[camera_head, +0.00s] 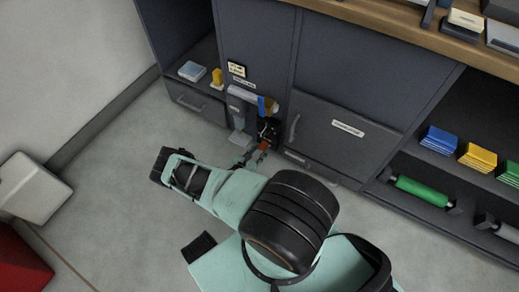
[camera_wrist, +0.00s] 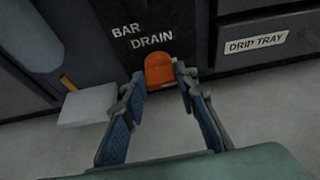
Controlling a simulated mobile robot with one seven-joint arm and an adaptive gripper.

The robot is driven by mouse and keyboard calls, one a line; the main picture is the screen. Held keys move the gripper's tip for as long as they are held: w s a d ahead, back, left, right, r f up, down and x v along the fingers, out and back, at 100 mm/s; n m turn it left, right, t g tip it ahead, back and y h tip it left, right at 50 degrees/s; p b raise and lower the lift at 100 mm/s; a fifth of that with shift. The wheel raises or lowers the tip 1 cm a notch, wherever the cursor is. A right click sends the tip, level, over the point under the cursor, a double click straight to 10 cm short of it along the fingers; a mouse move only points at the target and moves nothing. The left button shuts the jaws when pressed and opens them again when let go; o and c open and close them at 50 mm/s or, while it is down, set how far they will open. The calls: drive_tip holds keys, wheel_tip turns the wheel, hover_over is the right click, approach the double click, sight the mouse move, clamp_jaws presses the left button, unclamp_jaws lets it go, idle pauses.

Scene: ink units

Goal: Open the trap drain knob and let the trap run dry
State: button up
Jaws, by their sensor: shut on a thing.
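An orange knob (camera_wrist: 159,68) sits low on a dark cabinet front, below white lettering that reads "BAR DRAIN" in the wrist view. In the head view the knob (camera_head: 264,146) is a small orange-red patch, partly hidden by my gripper. My gripper (camera_wrist: 160,77) has one blue-padded finger on each side of the knob and is shut on it. In the head view my gripper (camera_head: 255,156) reaches the lower cabinet front from below. No liquid is visible. The trap itself cannot be made out.
A drawer labelled "DRIP TRAY" (camera_wrist: 257,44) is right of the knob. A pale block (camera_wrist: 88,106) is to its left, close to the floor. An open shelf with a green roller (camera_head: 421,190) is at the right. Grey floor (camera_head: 120,190) is clear at left.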

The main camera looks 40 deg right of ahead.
idle(0.3)
drive_tip(key=o, duration=1.2)
drive_tip(key=shift+c, duration=0.2)
drive_tip(key=v, duration=0.7)
drive_tip(key=shift+s+a, duration=0.2)
drive_tip(key=shift+r, duration=0.15)
